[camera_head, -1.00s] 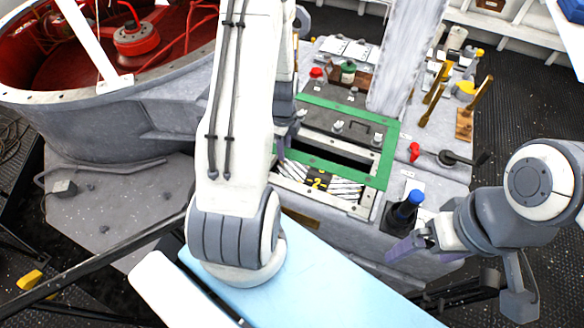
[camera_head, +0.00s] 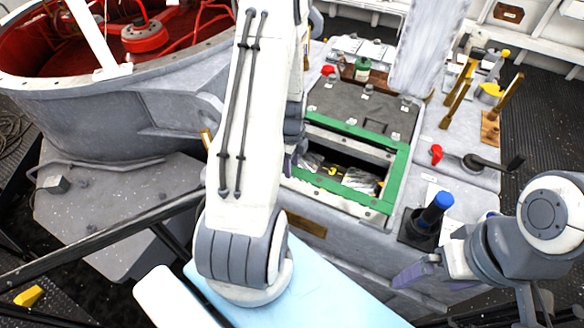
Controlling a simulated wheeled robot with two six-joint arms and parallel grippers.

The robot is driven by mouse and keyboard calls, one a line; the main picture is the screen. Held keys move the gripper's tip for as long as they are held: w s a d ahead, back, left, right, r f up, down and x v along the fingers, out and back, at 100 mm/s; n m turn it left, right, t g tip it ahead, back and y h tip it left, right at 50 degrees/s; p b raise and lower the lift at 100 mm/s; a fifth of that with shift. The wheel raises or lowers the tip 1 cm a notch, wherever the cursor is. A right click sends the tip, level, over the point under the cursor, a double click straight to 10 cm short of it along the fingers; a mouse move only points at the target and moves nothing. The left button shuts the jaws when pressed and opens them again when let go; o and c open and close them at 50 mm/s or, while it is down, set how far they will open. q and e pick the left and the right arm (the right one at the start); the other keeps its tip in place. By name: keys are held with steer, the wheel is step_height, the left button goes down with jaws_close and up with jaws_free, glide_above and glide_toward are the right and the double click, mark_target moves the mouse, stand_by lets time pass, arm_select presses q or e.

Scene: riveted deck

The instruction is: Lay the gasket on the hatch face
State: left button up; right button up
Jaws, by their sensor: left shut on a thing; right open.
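The gasket (camera_head: 399,172) is a flat green rectangular frame above the console, around a dark rectangular opening. The hatch face (camera_head: 350,145) shows as a pale grey metal border inside the green frame. A striped surface and a yellow mark show down in the opening. I cannot tell whether the gasket touches the hatch face or hovers just over it. My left gripper (camera_head: 297,152) is at the gasket's left side, shut on it, with the fingers largely hidden behind my arm. My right gripper (camera_head: 412,272) is open and empty, low in front of the console and apart from the gasket.
A grey lid plate (camera_head: 360,112) with a handle lies behind the opening. A blue-capped bottle (camera_head: 434,212) stands in a dark holder at the right front. A red-knobbed lever (camera_head: 470,162) and brass-coloured tools (camera_head: 497,108) are on the right. A large red-lined drum (camera_head: 110,110) stands left.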

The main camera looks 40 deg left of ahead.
mark_target(291, 184)
arm_select(q)
steer(key=shift+a+b, duration=0.1)
steer(key=shift+b, duration=0.25)
steer(key=shift+f+b, duration=0.25)
steer(key=shift+b, duration=0.05)
steer(key=shift+f+b, duration=2.8)
steer(key=shift+f, duration=0.2)
steer(key=shift+s, duration=0.1)
